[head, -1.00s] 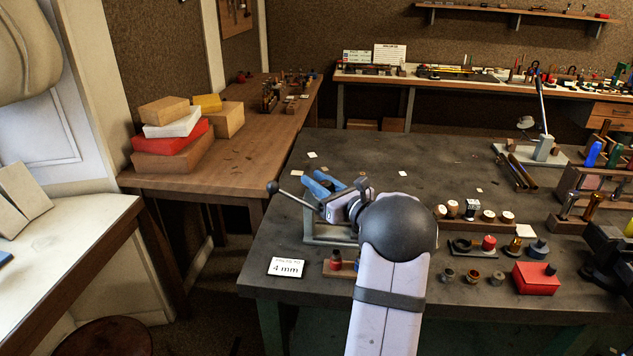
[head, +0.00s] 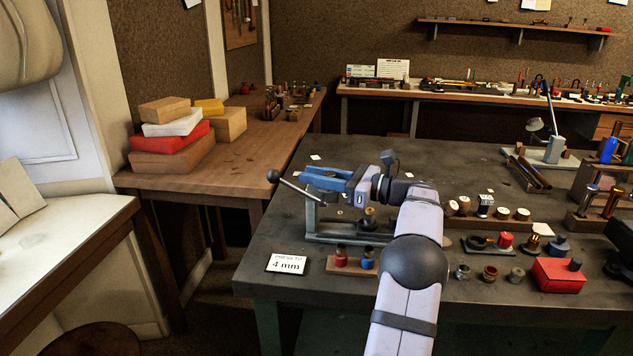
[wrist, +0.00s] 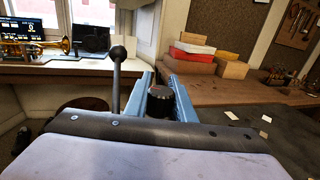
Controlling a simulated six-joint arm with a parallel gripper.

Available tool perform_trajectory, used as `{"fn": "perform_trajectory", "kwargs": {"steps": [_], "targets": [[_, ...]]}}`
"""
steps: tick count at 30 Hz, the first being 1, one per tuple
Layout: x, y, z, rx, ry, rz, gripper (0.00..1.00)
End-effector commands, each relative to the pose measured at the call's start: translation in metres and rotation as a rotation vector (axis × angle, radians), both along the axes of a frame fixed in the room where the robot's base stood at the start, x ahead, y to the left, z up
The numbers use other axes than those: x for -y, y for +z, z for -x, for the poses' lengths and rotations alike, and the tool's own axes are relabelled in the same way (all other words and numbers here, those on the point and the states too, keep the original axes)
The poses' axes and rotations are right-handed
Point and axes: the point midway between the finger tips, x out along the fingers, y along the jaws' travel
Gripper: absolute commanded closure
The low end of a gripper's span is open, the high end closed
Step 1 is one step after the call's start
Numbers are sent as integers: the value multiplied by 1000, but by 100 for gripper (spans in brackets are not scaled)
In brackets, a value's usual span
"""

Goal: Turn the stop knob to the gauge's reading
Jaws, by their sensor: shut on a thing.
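My gripper (head: 322,178) has its blue fingers at the top of a grey press-like fixture (head: 312,230) at the left end of the dark bench. In the wrist view my gripper (wrist: 160,92) is shut on a dark round stop knob (wrist: 161,102), one finger on each side. The knob is hidden behind the fingers in the head view. The fixture's lever ends in a dark ball (head: 273,176), which also stands up left of the fingers in the wrist view (wrist: 118,54). A white card (head: 287,264) at the bench's front left reads "4 mm". I cannot make out a gauge for certain.
A wooden block (head: 345,268) with small red and blue-based pieces stands in front of the fixture. White-topped pieces and a red box (head: 558,275) lie to the right. A screen with lit figures (wrist: 30,27) and a brass horn (wrist: 25,47) show far left in the wrist view.

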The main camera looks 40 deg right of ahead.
Motion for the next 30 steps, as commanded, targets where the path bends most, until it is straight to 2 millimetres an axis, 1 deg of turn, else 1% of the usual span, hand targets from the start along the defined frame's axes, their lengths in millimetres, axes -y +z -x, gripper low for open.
{"fn": "perform_trajectory", "kwargs": {"steps": [12, 30], "targets": [[-4, 2, 3, -2, 153, -3, 100], [-8, 2, 6, 1, 275, -2, 100]]}}
